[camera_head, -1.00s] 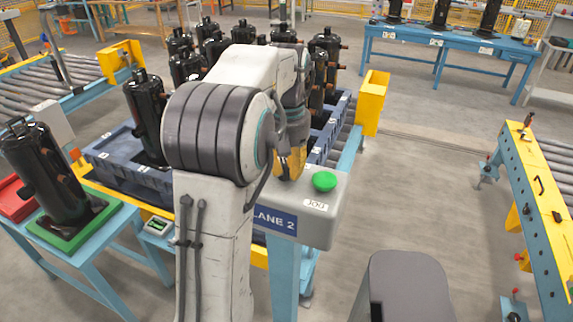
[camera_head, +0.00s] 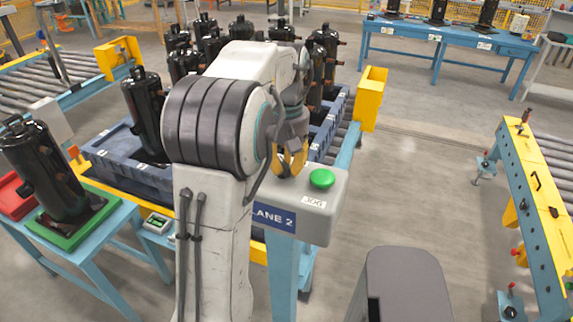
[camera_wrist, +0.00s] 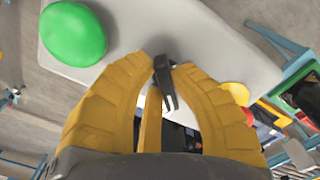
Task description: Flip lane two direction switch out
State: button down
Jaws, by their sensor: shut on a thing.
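The grey lane two control box (camera_head: 322,226) carries a blue "LANE 2" label and a green JOG button (camera_head: 322,178). The button also shows in the wrist view at upper left (camera_wrist: 74,34). The direction switch is a small black lever (camera_wrist: 165,84) on the box top, between my yellow fingertips in the wrist view. My gripper (camera_head: 291,168) is low over the box top, left of the button. In the wrist view my gripper (camera_wrist: 164,66) is shut on the lever. In the head view the fingers and arm hide the lever.
Black compressors (camera_head: 145,108) stand in blue trays (camera_head: 125,168) on the lane behind my arm. A yellow post (camera_head: 371,98) rises behind the box. At left, a tilted-looking compressor stands on a green tray (camera_head: 100,212).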

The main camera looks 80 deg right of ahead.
aim_at(286, 164)
jog(key=c, duration=1.1)
grip_release()
notch_tip(286, 164, up, 12)
dwell(0.6)
